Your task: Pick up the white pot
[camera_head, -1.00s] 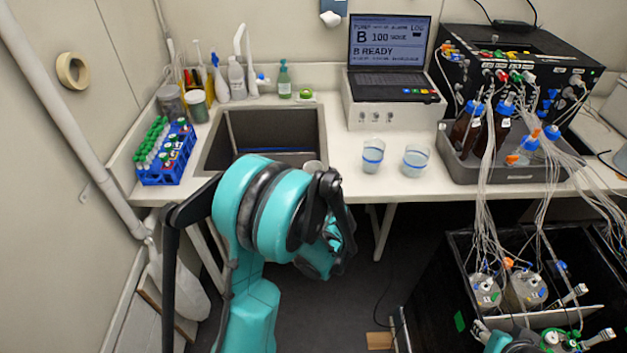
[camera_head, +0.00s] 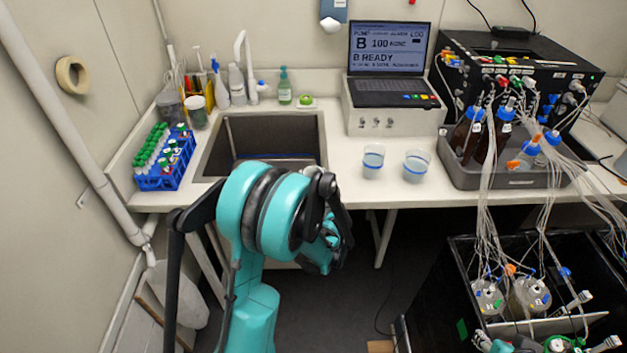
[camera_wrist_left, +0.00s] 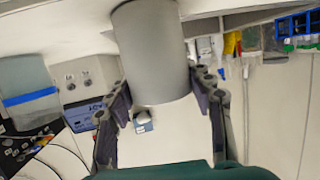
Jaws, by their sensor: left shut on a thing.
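The white pot (camera_wrist_left: 152,45) is a plain pale grey-white cylinder at the upper middle of the left wrist view. My left gripper (camera_wrist_left: 165,90) has one dark finger on each side of it and is shut on it. In the head view my own left arm covers the fingertips and most or all of the pot, near the counter's front edge by the sink. I cannot tell from these frames whether the pot is clear of the counter.
Two beakers with blue bands (camera_head: 373,161) (camera_head: 416,165) stand on the counter, right of my left arm. The sink (camera_head: 222,150) and a blue tube rack (camera_head: 165,168) are to the left. A tray of bottles (camera_head: 475,178) with many tubes stands at the right.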

